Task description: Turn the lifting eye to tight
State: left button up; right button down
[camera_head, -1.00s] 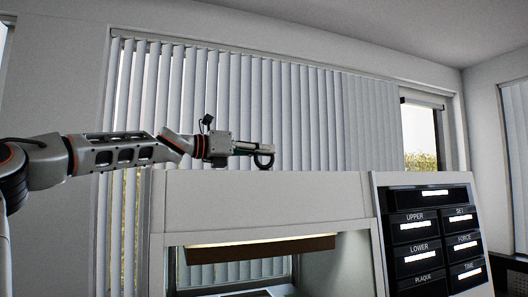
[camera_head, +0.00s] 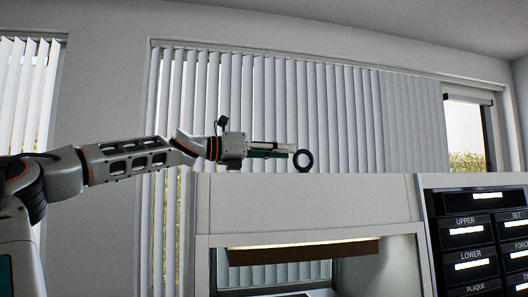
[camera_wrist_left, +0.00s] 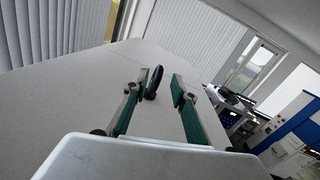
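The lifting eye (camera_head: 303,160) is a dark ring standing upright on the flat top of the white press (camera_head: 300,202). In the left wrist view the eye (camera_wrist_left: 153,82) shows nearly edge-on, close to the left-hand fingertip, with a clear gap to the right-hand one. My left gripper (camera_head: 288,150) comes in level from the left, its tips just short of the ring. In the wrist view its green-padded fingers (camera_wrist_left: 156,87) are apart and hold nothing. My right gripper is not in view.
The press has an open lit bay below its top and a dark control panel (camera_head: 485,240) at the right. Blinds (camera_head: 300,105) hang behind. The pale press top (camera_wrist_left: 95,80) is otherwise clear around the eye.

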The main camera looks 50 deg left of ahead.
pick_arm(q)
jog(key=shift+v, duration=2.7)
